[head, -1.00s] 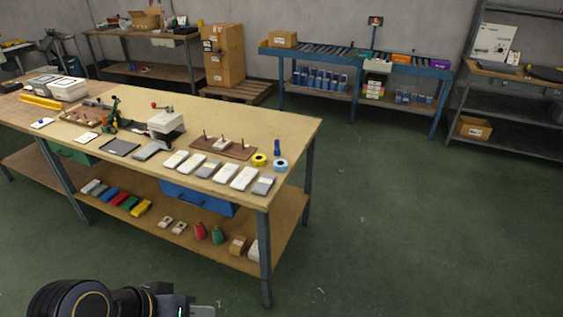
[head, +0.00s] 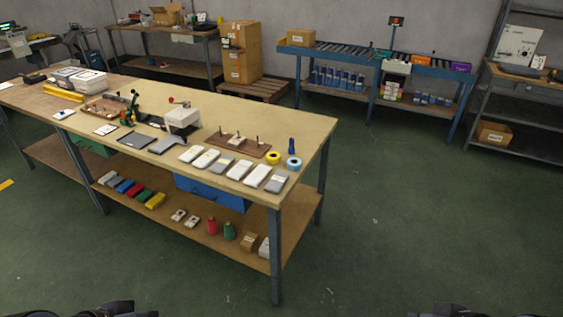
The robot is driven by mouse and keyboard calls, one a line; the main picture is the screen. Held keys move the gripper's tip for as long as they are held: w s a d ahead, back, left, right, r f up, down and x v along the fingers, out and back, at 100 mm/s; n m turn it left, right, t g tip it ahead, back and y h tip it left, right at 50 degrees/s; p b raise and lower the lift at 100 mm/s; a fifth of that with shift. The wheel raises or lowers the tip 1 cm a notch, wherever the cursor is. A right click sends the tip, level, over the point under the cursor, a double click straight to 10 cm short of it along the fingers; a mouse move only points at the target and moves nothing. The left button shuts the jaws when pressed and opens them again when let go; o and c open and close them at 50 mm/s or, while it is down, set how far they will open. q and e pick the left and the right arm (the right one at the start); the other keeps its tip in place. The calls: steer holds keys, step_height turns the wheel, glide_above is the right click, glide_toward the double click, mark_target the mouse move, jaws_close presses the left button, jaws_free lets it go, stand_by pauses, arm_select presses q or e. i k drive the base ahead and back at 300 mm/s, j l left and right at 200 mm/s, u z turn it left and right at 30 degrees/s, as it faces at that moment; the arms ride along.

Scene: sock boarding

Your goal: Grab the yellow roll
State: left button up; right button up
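The yellow roll (head: 273,158) lies on the wooden workbench (head: 300,122) near its right end. It is a small yellow ring with a dark centre. A light blue roll (head: 294,163) lies just to its right, very close to it. Dark parts of my arms show at the bottom left and bottom right edges of the head view, well short of the bench. Neither gripper's fingers can be seen. Nothing covers the yellow roll.
A blue upright item (head: 291,146) stands behind the rolls. A brown board with pegs (head: 237,146) lies to their left, and a row of flat packs (head: 257,176) in front. Green floor (head: 400,220) is clear right of the bench. A roller conveyor (head: 345,54) stands behind.

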mark_target(273, 157)
steer(key=i+u, duration=0.1)
steer(key=u, duration=0.35)
steer(key=l+u, duration=0.1)
steer(key=u, duration=0.3)
steer(key=i+l+u, duration=0.1)
steer(key=u, duration=0.35)
steer(key=i+l+u, duration=0.15)
steer(key=l, duration=0.15)
steer(key=i+l+u, duration=0.2)
steer(key=l, duration=0.15)
steer(key=l+u, duration=0.15)
steer(key=l, duration=0.15)
steer(key=i+l+u, duration=0.15)
steer(key=l, duration=0.85)
steer(key=i+u, duration=0.05)
